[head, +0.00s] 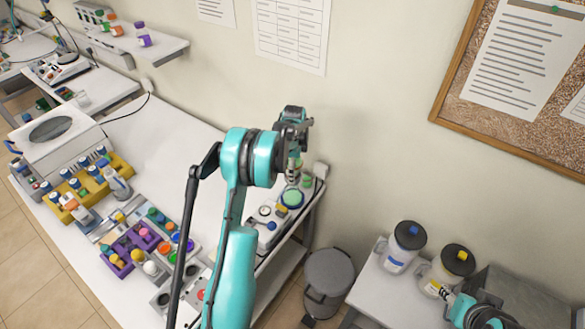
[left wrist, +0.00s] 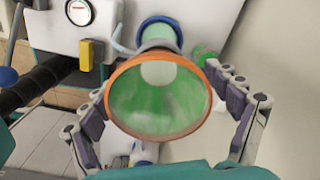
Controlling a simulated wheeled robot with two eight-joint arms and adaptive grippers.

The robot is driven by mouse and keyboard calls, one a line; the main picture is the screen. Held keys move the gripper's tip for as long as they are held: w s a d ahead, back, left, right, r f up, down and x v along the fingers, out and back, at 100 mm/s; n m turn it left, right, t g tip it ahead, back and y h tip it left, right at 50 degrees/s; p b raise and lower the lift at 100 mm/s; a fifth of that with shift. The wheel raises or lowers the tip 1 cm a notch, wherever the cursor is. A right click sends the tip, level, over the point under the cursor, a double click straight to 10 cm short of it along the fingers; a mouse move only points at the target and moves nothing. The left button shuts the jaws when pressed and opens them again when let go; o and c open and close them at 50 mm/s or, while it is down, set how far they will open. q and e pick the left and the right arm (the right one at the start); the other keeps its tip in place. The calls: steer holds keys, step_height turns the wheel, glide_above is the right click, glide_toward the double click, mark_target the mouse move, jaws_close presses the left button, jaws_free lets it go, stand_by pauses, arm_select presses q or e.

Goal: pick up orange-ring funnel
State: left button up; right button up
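The orange-ring funnel (left wrist: 158,100) fills the middle of the left wrist view, its wide mouth facing the camera and green showing through it. My left gripper (left wrist: 157,86) has one finger on each side of the funnel, spread wide. I cannot tell whether the fingers touch the rim. In the head view my left gripper (head: 293,172) hangs over the back right of the bench, above a device with a green disc (head: 292,198). I cannot make out the funnel under it there.
A white bench (head: 170,150) carries a yellow rack (head: 120,165) of bottles and a purple rack (head: 133,244) left of my arm. A grey bin (head: 328,275) stands between. The wall is close behind.

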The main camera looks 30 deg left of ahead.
arm_select(q)
steer(key=c, duration=1)
steer(key=shift+r, duration=0.1)
